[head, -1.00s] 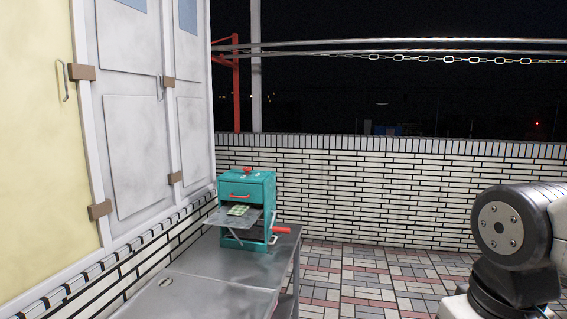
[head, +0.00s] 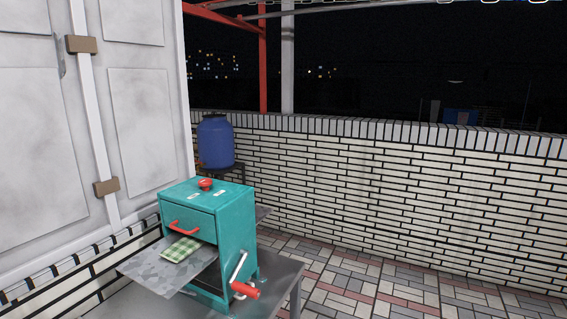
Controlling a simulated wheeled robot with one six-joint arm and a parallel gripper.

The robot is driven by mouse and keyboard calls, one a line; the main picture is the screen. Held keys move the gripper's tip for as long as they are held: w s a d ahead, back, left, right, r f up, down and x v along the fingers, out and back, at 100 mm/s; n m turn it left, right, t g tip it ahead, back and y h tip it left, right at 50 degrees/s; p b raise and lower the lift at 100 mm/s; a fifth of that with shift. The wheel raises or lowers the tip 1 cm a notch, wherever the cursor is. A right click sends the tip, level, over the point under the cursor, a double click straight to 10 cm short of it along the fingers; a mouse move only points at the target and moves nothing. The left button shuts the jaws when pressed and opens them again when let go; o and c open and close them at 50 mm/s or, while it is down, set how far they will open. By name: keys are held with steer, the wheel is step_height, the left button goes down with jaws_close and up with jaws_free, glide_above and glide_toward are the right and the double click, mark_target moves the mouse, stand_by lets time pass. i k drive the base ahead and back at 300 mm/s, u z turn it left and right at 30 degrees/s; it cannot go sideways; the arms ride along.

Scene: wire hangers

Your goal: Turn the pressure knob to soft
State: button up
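A teal press-like machine (head: 207,238) stands on a grey metal table in the lower left of the head view. A small red knob (head: 206,184) sits on its top, with a small pale label on either side; their writing is too small to read. The machine has a red drawer-style handle (head: 185,228) on its front and a crank with a red grip (head: 245,290) on its right side. A green checked cloth (head: 181,249) lies on the metal tray (head: 150,268) at its front. My gripper is not in view.
The grey table (head: 288,274) ends just right of the machine. A blue barrel (head: 215,142) stands behind it. White cabinet doors (head: 140,110) rise at the left. A white brick wall (head: 400,190) closes the back; the tiled floor (head: 350,285) at right looks clear.

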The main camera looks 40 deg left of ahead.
mark_target(204, 183)
steer(key=u, duration=0.1)
steer(key=i, duration=1.1)
steer(key=u, duration=1.35)
steer(key=i, duration=0.95)
steer(key=u, duration=0.95)
